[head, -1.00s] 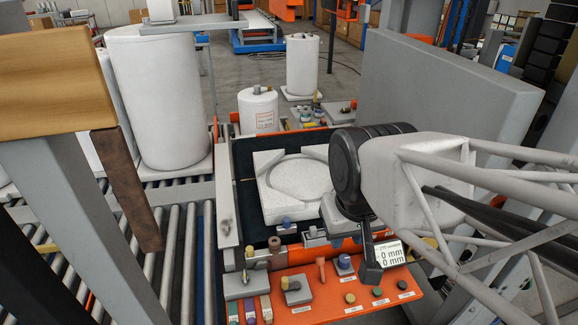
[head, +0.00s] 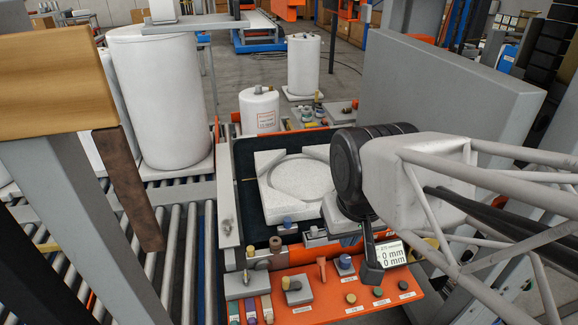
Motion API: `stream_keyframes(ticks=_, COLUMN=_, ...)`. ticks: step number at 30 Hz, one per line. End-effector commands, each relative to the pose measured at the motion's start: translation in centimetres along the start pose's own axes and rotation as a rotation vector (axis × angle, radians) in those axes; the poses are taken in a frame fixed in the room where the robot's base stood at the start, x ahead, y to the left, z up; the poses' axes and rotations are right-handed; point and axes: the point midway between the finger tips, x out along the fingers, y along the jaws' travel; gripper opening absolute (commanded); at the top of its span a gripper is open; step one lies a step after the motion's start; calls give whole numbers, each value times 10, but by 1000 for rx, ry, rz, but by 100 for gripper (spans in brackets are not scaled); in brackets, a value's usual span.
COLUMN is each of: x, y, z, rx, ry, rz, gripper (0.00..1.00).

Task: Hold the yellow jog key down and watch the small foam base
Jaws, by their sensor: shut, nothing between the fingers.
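My gripper (head: 371,272) is a dark, narrow pair of fingers, shut and empty, pointing down over the right part of the orange control panel. Its tip shows just above a green round button (head: 378,292); I cannot tell whether it touches anything. A dull yellow round button (head: 351,298) lies to its left and looks uncovered. I cannot tell for sure that this is the yellow jog key. A white foam base (head: 265,199) with a round recess lies on the dark bed behind the panel. My wrist hides its right side.
The orange panel (head: 322,306) carries several levers, knobs and blocks. A small display (head: 390,253) beside my gripper reads 0 mm on two lines. A small white tank (head: 259,109) stands behind the foam base. A grey wall (head: 445,90) rises at right.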

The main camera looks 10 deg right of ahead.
Motion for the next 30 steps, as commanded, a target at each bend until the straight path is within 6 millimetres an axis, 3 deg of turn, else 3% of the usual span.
stream_keyframes(ticks=30, x=4, y=-1, z=0, rx=26, ry=0, rz=-17, gripper=0)
